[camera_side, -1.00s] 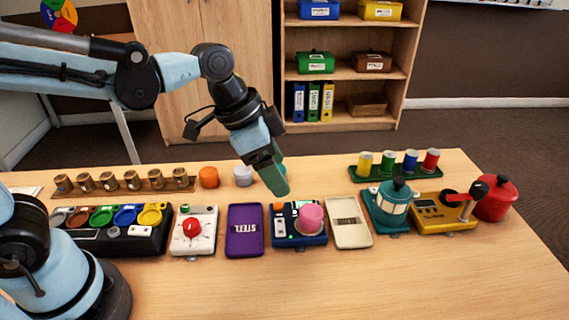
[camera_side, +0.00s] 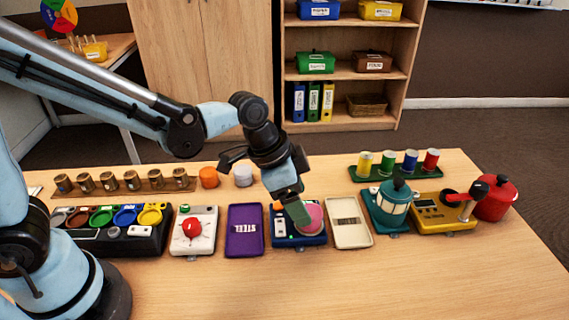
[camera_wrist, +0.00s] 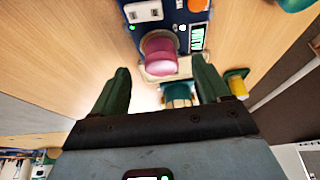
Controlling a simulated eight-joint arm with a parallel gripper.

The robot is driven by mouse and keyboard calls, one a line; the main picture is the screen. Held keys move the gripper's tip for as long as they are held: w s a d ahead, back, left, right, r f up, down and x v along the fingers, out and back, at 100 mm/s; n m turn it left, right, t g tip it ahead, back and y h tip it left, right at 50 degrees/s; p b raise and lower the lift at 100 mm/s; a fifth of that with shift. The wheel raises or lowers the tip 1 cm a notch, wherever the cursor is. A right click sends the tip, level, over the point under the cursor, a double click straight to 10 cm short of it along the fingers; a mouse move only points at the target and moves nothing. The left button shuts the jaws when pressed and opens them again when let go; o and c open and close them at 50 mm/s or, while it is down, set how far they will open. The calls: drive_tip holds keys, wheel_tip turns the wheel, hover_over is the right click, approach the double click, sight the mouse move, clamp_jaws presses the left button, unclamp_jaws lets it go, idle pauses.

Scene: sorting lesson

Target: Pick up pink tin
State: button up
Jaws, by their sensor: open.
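The pink tin (camera_side: 316,213) stands upright on the blue device (camera_side: 313,241) in the middle of the table. My gripper (camera_side: 297,214) is just at the left of the tin in the side view and hides part of it. In the wrist view the pink tin (camera_wrist: 160,55) lies ahead of the gap between the two green fingers of my gripper (camera_wrist: 161,72). The fingers are apart and nothing is between them. I cannot tell whether a finger touches the tin.
A purple tray (camera_side: 244,245) marked STEEL is left of the blue device, and a cream tray (camera_side: 348,236) is right of it. A teal pot-like device (camera_side: 392,222) stands further right. The table's front is clear.

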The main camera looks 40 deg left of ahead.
drive_tip(key=x, duration=0.3)
drive_tip(key=shift+w+d+r, duration=0.1)
drive_tip(key=shift+w+d, duration=0.1)
drive_tip(key=shift+w, duration=0.05)
drive_tip(key=shift+w+d+f, duration=0.15)
drive_tip(key=shift+f, duration=0.5)
drive_tip(key=shift+c, duration=0.4)
drive_tip(key=c, duration=1.1)
drive_tip(key=shift+r, duration=0.1)
drive_tip(key=shift+c, duration=0.2)
